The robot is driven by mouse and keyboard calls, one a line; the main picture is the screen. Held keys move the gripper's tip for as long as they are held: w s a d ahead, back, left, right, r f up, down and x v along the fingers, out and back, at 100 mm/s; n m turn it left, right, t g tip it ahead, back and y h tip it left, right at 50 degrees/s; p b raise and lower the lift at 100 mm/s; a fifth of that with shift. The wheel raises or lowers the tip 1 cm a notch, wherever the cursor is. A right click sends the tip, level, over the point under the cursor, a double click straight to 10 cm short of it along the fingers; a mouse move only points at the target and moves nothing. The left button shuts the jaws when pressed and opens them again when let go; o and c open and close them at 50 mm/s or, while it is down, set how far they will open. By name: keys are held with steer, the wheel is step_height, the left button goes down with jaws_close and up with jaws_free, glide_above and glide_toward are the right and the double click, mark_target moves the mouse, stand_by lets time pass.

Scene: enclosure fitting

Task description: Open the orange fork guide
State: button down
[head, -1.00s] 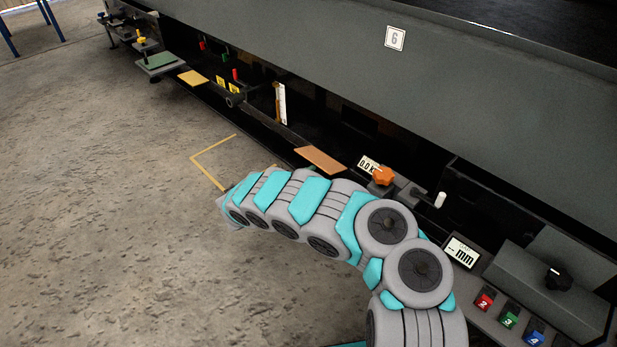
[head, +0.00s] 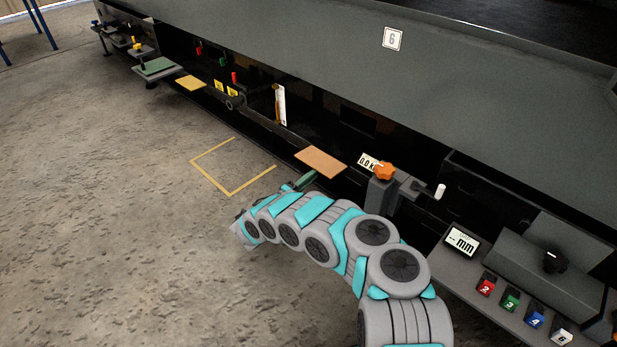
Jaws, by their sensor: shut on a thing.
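An orange star-shaped knob (head: 385,171) tops a grey block (head: 381,194) on the machine's front edge. A flat orange-brown plate (head: 320,162) juts from the same edge to its left. I cannot tell which of these, if either, is the orange fork guide, or whether it is open. My arm reaches left across the floor in front of the machine, below the knob and plate. My gripper is not clearly visible; its fingers and anything in them are hidden. A dark green bar (head: 306,180) shows just behind my arm, below the plate; what holds it is unclear.
A white-handled lever (head: 440,190), a mm display (head: 461,241) and several coloured numbered buttons (head: 486,285) lie to the right. A yellow plate (head: 190,83) and a green plate (head: 158,66) are farther left. The floor inside the yellow outline (head: 231,193) is clear.

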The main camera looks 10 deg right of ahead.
stand_by(0.4)
steer(key=c, duration=1.2)
jaws_free()
steer(key=shift+o, duration=0.2)
steer(key=v, duration=0.7)
steer(key=shift+s+a+p, duration=0.2)
steer(key=shift+a+p, duration=0.05)
steer(key=shift+p, duration=0.15)
steer(key=shift+f, duration=0.15)
